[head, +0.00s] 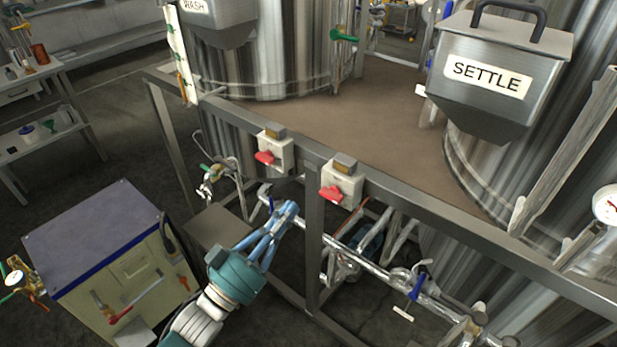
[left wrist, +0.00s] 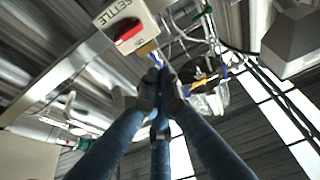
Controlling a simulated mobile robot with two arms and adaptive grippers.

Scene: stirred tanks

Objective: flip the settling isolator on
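Two pale isolator boxes with red handles hang on the grey rail in the head view: a left box (head: 284,156) and a right box (head: 349,190). Their labels are not legible there. The right box is nearer the hopper marked SETTLE. In the left wrist view, one isolator (left wrist: 126,24) reads SETTLE, and its red handle (left wrist: 131,33) lies roughly parallel to the lettering. My left gripper (head: 290,208) is below and in front of the two boxes, apart from both. Its blue fingers meet at the tips (left wrist: 159,84), with nothing seen between them. My right gripper is not in view.
The rail (head: 420,220) and its post (head: 314,240) stand close to my left gripper. Pipes with a blue-handled valve (head: 416,287) run behind and below. A cabinet (head: 105,255) stands at the left. The SETTLE hopper (head: 500,75) is at upper right.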

